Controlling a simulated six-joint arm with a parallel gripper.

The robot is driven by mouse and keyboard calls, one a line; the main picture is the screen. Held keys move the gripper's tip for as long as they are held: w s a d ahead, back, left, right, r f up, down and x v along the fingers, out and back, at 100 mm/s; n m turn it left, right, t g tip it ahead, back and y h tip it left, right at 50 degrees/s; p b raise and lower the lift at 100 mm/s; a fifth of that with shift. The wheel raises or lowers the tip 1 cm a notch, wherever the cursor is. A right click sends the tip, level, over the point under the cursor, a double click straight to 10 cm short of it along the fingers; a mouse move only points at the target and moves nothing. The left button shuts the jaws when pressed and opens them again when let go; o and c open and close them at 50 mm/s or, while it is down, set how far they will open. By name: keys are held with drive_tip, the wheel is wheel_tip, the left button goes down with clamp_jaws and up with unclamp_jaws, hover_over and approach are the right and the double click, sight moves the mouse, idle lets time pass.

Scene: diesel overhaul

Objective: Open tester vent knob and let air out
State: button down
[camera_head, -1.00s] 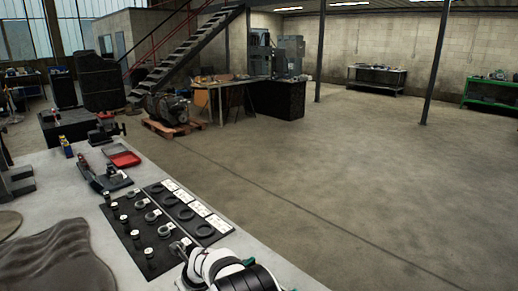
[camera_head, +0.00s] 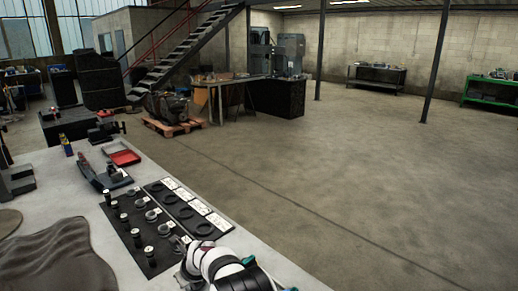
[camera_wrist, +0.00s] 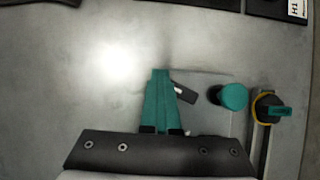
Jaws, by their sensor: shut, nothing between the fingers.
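In the wrist view my gripper (camera_wrist: 160,72) shows two teal fingers pressed together, shut and empty, above the grey bench top. To their right stands a round teal knob (camera_wrist: 233,96). Farther right is a dark round fitting (camera_wrist: 270,107) with a yellow ring and a small teal lever. I cannot tell which of these is the vent knob. The fingers look apart from both. A small dark piece (camera_wrist: 184,92) with a light mark lies just right of the fingertips, partly hidden. In the head view my white and black wrist covers this corner of the bench and hides the fingertips.
A black mat (camera_head: 135,236) with several small cylindrical parts and rings lies beside my arm, white labels along its edge. A red tray (camera_head: 122,157) sits farther back. A dark wavy mat (camera_head: 50,262) covers the near left. The floor to the right is clear.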

drive_tip(key=shift+w+d, duration=0.1)
drive_tip(key=shift+w, duration=0.45)
drive_tip(key=shift+d, duration=0.1)
drive_tip(key=shift+w+d, duration=0.1)
drive_tip(key=shift+w, duration=0.25)
drive_tip(key=shift+w+f, duration=0.1)
idle(0.5)
drive_tip(key=shift+w+d, duration=0.1)
drive_tip(key=shift+w, duration=0.1)
drive_tip(key=shift+s, duration=0.1)
